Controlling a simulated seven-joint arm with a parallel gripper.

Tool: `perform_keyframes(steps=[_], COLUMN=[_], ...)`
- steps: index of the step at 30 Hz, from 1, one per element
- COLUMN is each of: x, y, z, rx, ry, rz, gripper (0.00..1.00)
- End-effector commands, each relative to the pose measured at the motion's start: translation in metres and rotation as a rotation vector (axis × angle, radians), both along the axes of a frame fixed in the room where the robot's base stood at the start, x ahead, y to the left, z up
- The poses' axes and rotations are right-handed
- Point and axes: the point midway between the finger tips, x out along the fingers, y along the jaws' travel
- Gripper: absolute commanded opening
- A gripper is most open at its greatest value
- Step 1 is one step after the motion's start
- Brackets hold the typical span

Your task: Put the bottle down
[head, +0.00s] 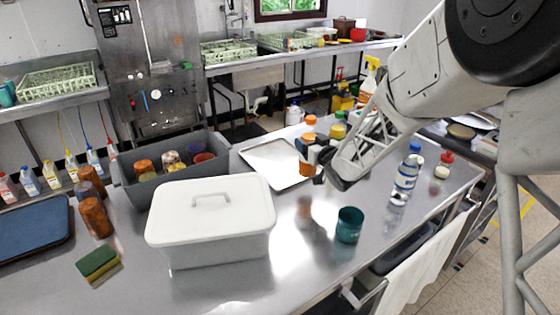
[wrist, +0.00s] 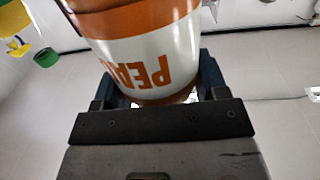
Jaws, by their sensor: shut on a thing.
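The bottle (head: 306,168) is orange and white, and my gripper (head: 318,152) is shut on it. In the wrist view the bottle (wrist: 150,50) fills the space between the fingers (wrist: 155,80). Its white label carries orange letters that appear upside down, starting "PEA". In the head view my gripper and arm partly cover the bottle. It appears to be held above the steel counter (head: 325,265), with a blurred reflection below it. Its base and any gap beneath it cannot be judged exactly.
A teal cup (head: 349,226) stands in front, with a white lidded box (head: 210,225) to the left. A metal tray (head: 262,152) lies behind. A blue-and-white bottle (head: 405,178) and a small red-capped bottle (head: 443,167) stand right. Bare counter lies between box and cup.

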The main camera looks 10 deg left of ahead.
Motion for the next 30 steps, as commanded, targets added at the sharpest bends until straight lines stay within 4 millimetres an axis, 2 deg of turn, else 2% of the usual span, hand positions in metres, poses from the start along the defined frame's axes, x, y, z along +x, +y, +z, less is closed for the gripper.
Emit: perform_keyframes(steps=[3,9,23,30], x=[-0.001,-0.002,0.0,0.015], y=[0.02,0.035,0.036,0.042], z=[-0.004,-0.006,-0.006,-0.009], rx=[0.0,0.001,0.001,0.001], ry=[0.0,0.0,0.0,0.001], rz=[0.037,0.064,0.065,0.065], gripper=[0.24,0.24,0.24,0.24])
